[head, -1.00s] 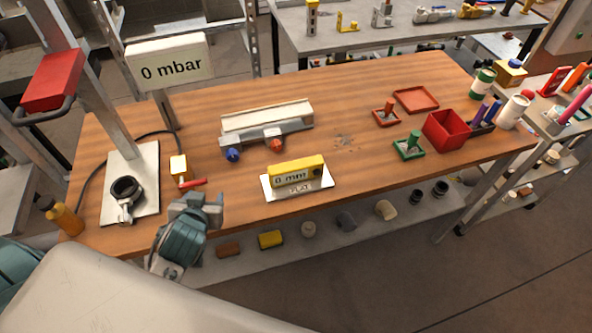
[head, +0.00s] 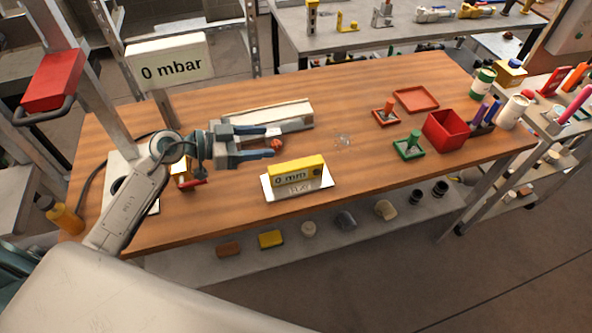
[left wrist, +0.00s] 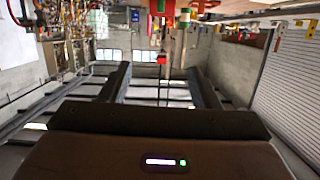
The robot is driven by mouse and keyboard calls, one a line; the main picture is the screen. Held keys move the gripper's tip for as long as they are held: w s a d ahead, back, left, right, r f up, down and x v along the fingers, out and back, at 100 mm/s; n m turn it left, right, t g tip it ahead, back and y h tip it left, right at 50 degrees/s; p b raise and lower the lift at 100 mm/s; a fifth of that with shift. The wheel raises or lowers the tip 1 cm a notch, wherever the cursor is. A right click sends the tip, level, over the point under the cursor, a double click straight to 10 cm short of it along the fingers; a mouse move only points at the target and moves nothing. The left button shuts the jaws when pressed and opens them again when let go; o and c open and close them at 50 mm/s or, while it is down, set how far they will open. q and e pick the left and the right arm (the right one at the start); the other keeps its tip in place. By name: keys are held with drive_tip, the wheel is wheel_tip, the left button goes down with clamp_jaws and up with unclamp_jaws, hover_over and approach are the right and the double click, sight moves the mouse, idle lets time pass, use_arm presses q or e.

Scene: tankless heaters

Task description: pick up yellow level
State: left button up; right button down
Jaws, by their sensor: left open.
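The yellow level (head: 297,171) is a yellow block with a grey face reading "0 mm". It stands on a white plate (head: 320,188) near the front middle of the wooden table. My left gripper (head: 271,143) is open and empty, above the table just behind and to the left of the level, fingers pointing right. It covers part of the grey and white device behind it. In the left wrist view my two dark fingers (left wrist: 160,85) are spread apart with nothing between them, and the level does not show. My right gripper is not in view.
A grey and white device (head: 290,118) lies behind the gripper. A "0 mbar" sign (head: 170,62) stands at the left on a post. A green tray with a peg (head: 409,147) and a red bin (head: 445,131) are to the right. The wood between level and green tray is clear.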

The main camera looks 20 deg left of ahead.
use_arm(q)
approach(292, 165)
drive_tip(key=shift+w+d+r+g+p, duration=0.15)
drive_tip(key=shift+w+d+g+p, duration=0.15)
drive_tip(key=shift+w+d+p, duration=0.2)
drive_tip(key=shift+w+d, duration=0.2)
drive_tip(key=shift+d, duration=0.15)
drive_tip(key=shift+w+d, duration=0.25)
drive_tip(key=shift+d, duration=0.1)
drive_tip(key=shift+w+d+f+p, duration=0.25)
drive_tip(key=shift+d+f+p, duration=0.1)
drive_tip(key=shift+d, duration=0.1)
drive_tip(key=p+x, duration=0.1)
drive_tip(key=x, duration=0.3)
drive_tip(key=shift+w+d+f, duration=0.1)
drive_tip(key=shift+w, duration=0.05)
drive_tip(key=shift+w+d+f, duration=0.1)
drive_tip(key=shift+d+f, duration=0.05)
drive_tip(key=shift+d, duration=0.05)
drive_tip(key=shift+a, duration=0.1)
drive_tip(key=shift+c, duration=0.3)
